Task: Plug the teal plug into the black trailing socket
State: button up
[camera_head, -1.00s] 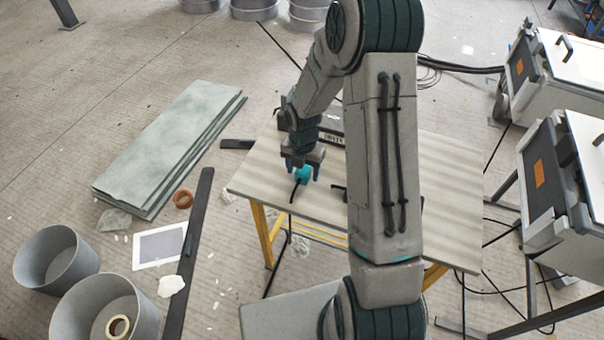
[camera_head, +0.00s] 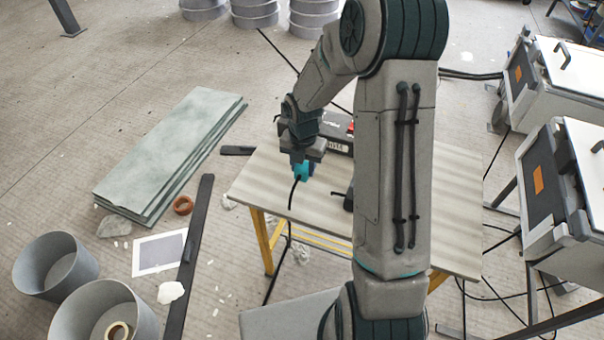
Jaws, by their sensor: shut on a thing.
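The teal plug (camera_head: 303,171) is held between the fingers of my gripper (camera_head: 303,164), above the left part of the workbench. A black cable hangs from the plug over the bench's front edge. My gripper is shut on the plug and points down. A black bar-like block with a pale label and a red spot (camera_head: 340,144) lies on the bench just behind and right of the gripper, partly hidden by my arm. It may be the trailing socket, but I cannot tell for sure. The plug appears apart from it.
The wooden-topped workbench (camera_head: 262,187) has yellow legs. A dark object (camera_head: 348,199) on it is partly behind my arm. Stacked sheets (camera_head: 170,150) and grey tubs (camera_head: 55,262) stand on the floor at left. White-topped machines (camera_head: 565,170) stand at right, with cables around them.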

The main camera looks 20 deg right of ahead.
aim_at(302, 166)
notch_tip(302, 166, up, 6)
jog(key=shift+f, duration=0.25)
jog(key=shift+f, duration=0.1)
